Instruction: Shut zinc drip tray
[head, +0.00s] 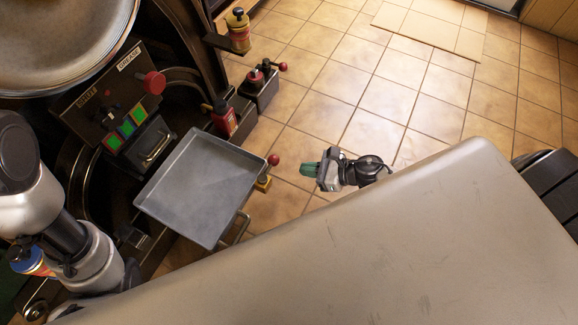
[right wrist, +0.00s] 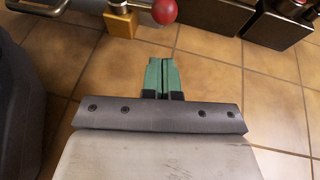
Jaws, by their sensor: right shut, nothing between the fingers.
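The zinc drip tray (head: 205,185) is a shallow grey square pan. In the head view it sticks out from the dark machine, left of centre, and its inside looks empty. My right gripper (head: 308,169) is to the right of the tray, apart from it, over the tiled floor. Its green fingers point left towards the tray side. In the right wrist view the right gripper (right wrist: 161,68) has its green fingers together with nothing between them. The tray does not clearly show in that view. My left gripper is not in the head view; only part of the left arm shows at the left.
A lever with a red ball knob (head: 273,160) stands between the tray and my right gripper; the knob is also in the right wrist view (right wrist: 165,11). Tiled floor (head: 340,95) is open at the right.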

